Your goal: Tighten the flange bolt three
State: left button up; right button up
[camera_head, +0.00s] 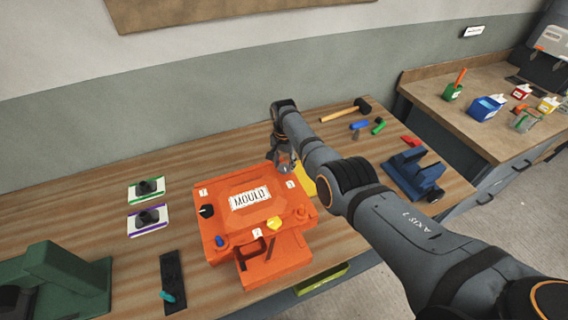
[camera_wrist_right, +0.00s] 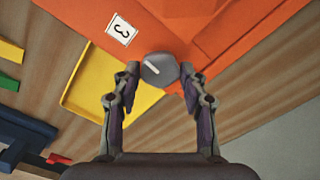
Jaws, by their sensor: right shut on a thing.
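The orange mould (camera_head: 262,200) stands on the wooden bench with a "MOULD" plate on top and numbered labels at its corners. The label 3 (camera_wrist_right: 121,30) marks the far right corner, and beside it sits a round grey bolt head with a pale line (camera_wrist_right: 158,69). My right gripper (camera_head: 284,164) reaches over this corner, its two fingers shut on the grey bolt head from both sides in the wrist view. In the head view the gripper largely hides this bolt. Black (camera_head: 206,211), blue (camera_head: 221,241) and yellow (camera_head: 274,223) bolt heads sit at the other corners. My left gripper is out of view.
A yellow tray (camera_wrist_right: 85,83) lies beside the mould, partly behind my right arm. A blue stand (camera_head: 418,178) and a hammer (camera_head: 345,112) are to the right. Two cards with black knobs (camera_head: 146,187) (camera_head: 148,217), a black strip (camera_head: 173,272) and a green stand (camera_head: 75,280) are left.

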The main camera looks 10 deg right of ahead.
jog(key=m, duration=1.1)
jog(key=shift+m, duration=2)
jog(key=shift+w+r, duration=0.1)
jog(key=o, duration=1.1)
